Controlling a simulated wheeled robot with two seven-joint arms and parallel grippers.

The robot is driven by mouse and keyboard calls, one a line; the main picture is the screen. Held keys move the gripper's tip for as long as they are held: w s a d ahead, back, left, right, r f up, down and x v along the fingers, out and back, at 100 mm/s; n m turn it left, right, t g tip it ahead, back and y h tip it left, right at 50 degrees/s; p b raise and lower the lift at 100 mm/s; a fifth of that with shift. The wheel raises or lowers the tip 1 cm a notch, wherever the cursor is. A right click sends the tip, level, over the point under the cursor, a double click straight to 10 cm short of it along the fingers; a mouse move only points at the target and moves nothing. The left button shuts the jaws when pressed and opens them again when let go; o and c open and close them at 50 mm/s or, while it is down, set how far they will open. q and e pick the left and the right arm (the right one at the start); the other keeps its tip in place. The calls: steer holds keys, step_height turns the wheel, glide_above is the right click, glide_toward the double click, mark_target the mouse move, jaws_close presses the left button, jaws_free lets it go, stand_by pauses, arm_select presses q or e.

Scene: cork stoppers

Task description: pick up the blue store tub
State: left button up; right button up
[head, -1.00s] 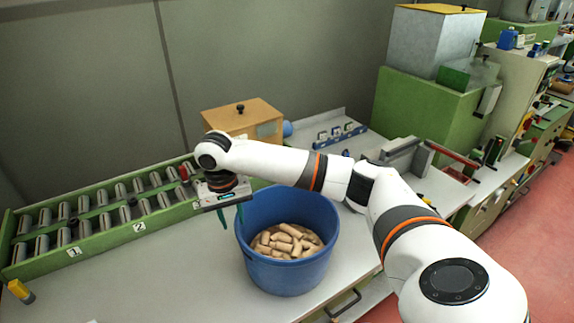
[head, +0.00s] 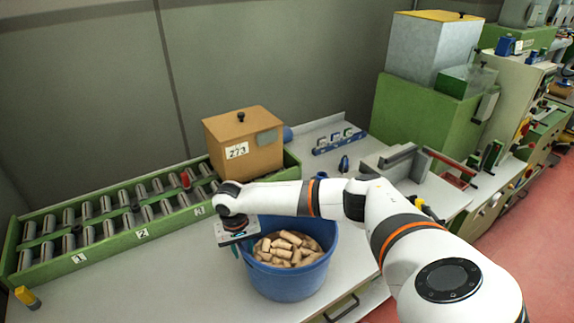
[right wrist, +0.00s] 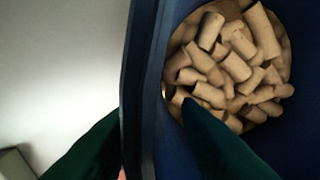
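The blue store tub (head: 290,284) stands upright on the grey bench, holding many corks (head: 287,248). My right gripper (head: 240,250) is low at the tub's left rim, pointing down. In the right wrist view, the tub's wall (right wrist: 140,80) runs between the two green fingers of my right gripper (right wrist: 152,105). One finger is outside the tub and the other inside, above the corks. The fingers look apart, with a gap on the inner side of the wall. In the head view the fingertips are mostly hidden by the rim. My left gripper is not in view.
A green roller track (head: 105,222) with numbered bays runs behind and left of the tub. A tan box (head: 250,150) marked 273 stands at its right end. A yellow-and-grey object (head: 28,297) lies at the bench's left. The bench left of the tub is clear.

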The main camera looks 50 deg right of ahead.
steer(key=shift+f, duration=0.2)
jaws_close()
steer(key=shift+d+r, duration=0.1)
stand_by(1.2)
